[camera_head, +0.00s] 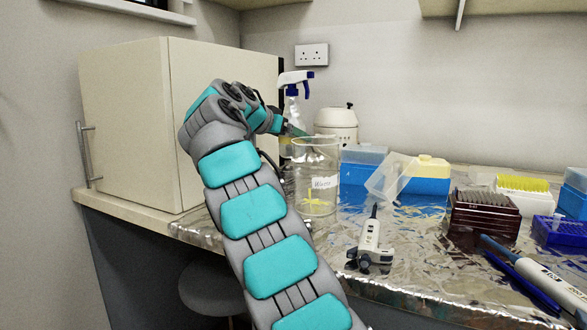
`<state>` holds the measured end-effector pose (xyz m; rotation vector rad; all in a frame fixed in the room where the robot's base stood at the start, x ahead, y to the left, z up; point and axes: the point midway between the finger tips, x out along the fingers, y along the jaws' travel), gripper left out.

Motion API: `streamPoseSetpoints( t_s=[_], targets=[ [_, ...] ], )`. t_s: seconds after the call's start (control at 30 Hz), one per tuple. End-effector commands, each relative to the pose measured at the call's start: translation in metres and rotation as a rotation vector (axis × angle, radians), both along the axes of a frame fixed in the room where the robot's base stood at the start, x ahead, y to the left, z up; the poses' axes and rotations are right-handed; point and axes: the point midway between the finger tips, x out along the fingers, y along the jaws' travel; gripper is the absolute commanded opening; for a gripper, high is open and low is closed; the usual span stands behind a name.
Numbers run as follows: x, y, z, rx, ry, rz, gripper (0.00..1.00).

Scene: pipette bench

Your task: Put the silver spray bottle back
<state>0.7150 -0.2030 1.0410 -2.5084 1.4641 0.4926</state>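A spray bottle (294,104) with a white and blue trigger head stands upright at the back of the bench, beside the cream cabinet. Its body looks pale grey, and its lower part is mostly hidden behind my gripper and a glass beaker. My gripper (295,131) is at the end of my teal and grey arm, in front of the bottle at mid-body height. The fingers are small and seen from behind, so I cannot tell whether they touch the bottle or are open or shut.
The clear waste beaker (316,185) stands just right of my gripper. A cream lidded jar (337,124) is behind it. The cream cabinet (130,130) is on the left. Pipettes (370,240), tip boxes (485,215) and racks crowd the foil-covered bench (420,255) on the right.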

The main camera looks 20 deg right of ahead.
Motion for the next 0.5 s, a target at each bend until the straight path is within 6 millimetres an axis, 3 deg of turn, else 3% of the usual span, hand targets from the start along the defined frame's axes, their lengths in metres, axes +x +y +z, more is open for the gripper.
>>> streamPoseSetpoints(
  t_s=[0.2,0.5],
  targets=[
    [-0.003,-0.003,-0.034,0.001,0.006,-0.01,0.0],
    [-0.002,-0.002,-0.05,0.001,0.0,-0.006,0.0]
  ],
)
